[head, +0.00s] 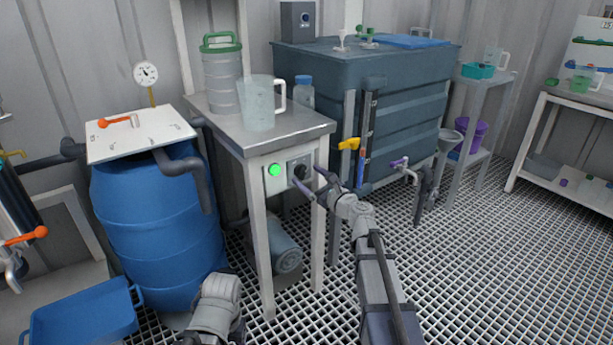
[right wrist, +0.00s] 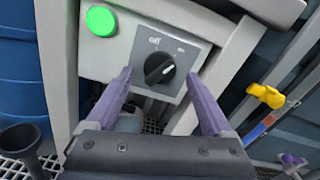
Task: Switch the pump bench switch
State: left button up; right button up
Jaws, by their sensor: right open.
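The pump bench switch (head: 300,171) is a black rotary knob on a grey plate on the front of the steel-topped bench (head: 215,118). In the right wrist view the knob (right wrist: 160,69) has "Off" and "On" marks above it. A white pointer line shows on the knob, but I cannot tell surely which mark it meets. A green lamp (right wrist: 101,20) glows left of the plate. My right gripper (right wrist: 159,76) is open, its purple fingers on either side of the knob, apparently not touching it. My left gripper is not in view; only my left arm shows.
A clear jug (head: 258,104) and a green-lidded canister (head: 222,70) stand on the bench. A blue barrel (head: 150,230) is to the left, a dark tank (head: 400,90) with a yellow-handled valve (head: 349,144) to the right. The grated floor at right is clear.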

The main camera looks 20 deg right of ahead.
jog(key=shift+x, duration=0.8)
jog(key=shift+c, duration=0.3)
grip_shut()
jog(key=n, duration=0.5)
jog(key=shift+n, duration=0.4)
jog(key=n, duration=0.5)
jog(key=shift+s+n, duration=0.1)
jog(key=shift+n, duration=0.6)
